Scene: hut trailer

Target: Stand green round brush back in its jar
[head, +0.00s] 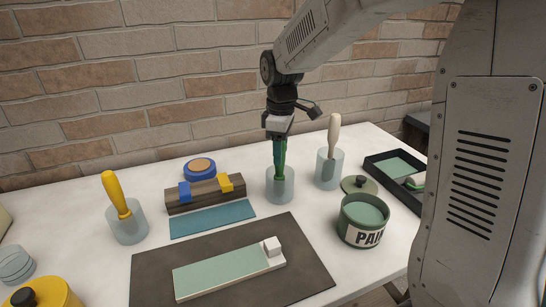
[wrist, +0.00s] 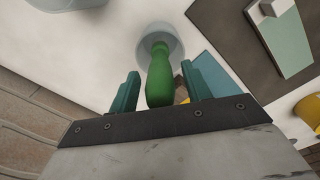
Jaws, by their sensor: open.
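The green round brush (wrist: 160,80) stands in a clear jar (head: 280,187) near the back of the table, handle up. In the wrist view the jar's rim (wrist: 175,40) shows around the brush's lower part. My gripper (head: 279,142) is directly above the jar, pointing down. Its two teal fingers are open, one on each side of the green handle, and a gap shows on both sides in the wrist view. The brush's lower end is hard to make out inside the jar.
A jar with a cream-handled brush (head: 333,137) stands close on the right. A paint can (head: 363,220) is front right, beside a dark tray (head: 411,200). A jar with a yellow-handled brush (head: 117,197) and a wooden block with clips (head: 205,197) are left. A brick wall stands behind.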

